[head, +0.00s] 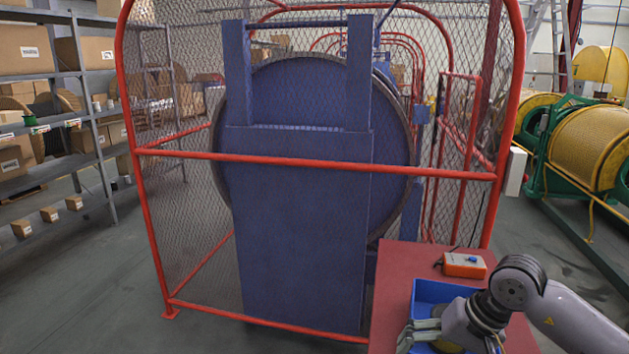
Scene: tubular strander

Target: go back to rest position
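My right arm comes in from the right, and its gripper (412,334) is low over a blue bin (426,293) on the red table. Its pale fingers point left at the bin's left side. I cannot tell whether they are open or shut, or whether anything is between them. Something dark and yellowish in the bin shows in part below the gripper and is mostly hidden. My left gripper is not in view.
A red-framed mesh cage (320,164) around a blue machine (300,220) stands just ahead. An orange control box (464,265) sits on the red table (400,262). Shelves (70,60) line the left; yellow drums (590,145) stand right. Floor at the left is clear.

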